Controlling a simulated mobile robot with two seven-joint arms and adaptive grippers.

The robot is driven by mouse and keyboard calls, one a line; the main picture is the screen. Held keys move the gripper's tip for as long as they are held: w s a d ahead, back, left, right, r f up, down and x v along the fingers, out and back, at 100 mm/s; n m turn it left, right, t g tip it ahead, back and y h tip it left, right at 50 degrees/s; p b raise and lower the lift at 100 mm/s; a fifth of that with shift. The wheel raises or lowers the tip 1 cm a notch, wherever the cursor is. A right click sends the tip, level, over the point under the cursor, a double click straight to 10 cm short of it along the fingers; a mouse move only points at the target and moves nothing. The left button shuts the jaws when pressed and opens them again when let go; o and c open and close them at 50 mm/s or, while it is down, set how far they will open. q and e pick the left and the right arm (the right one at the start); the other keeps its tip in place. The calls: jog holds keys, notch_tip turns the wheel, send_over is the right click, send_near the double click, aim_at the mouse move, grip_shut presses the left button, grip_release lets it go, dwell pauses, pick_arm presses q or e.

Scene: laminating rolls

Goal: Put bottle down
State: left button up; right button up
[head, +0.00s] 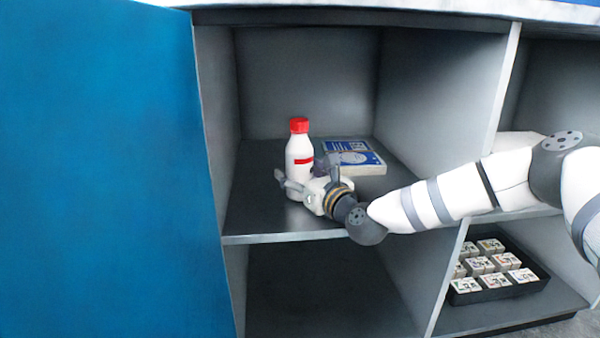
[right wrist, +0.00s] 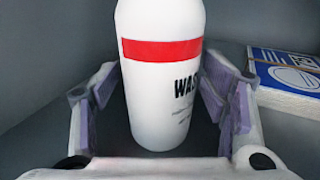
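A white bottle (head: 299,158) with a red cap and a red band stands upright on the upper shelf of the cabinet. It also fills the middle of the right wrist view (right wrist: 162,85), where its cap is out of frame. My right gripper (head: 308,178) is in front of the bottle, with one finger on each side of it. The fingers are spread, and dark gaps show between the purple finger pads (right wrist: 165,100) and the bottle's lower part. The bottle's base is partly hidden by the gripper in the head view. My left gripper is not in view.
A blue and white box (head: 352,158) lies on the shelf right of the bottle, close to my right finger. Grey walls enclose the compartment. A blue panel (head: 100,170) is at the left. A black tray (head: 500,290) of small boxes sits lower right.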

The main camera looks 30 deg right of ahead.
jog(key=shift+r, duration=0.3)
pick_arm(q)
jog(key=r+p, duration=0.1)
jog(key=p, duration=0.1)
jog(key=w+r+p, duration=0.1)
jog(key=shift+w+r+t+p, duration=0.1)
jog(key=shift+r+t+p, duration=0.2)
jog(key=shift+p, duration=0.1)
pick_arm(e)
jog(key=s, duration=1.2)
jog(key=shift+a+f, duration=0.15)
jog(key=shift+a, duration=0.2)
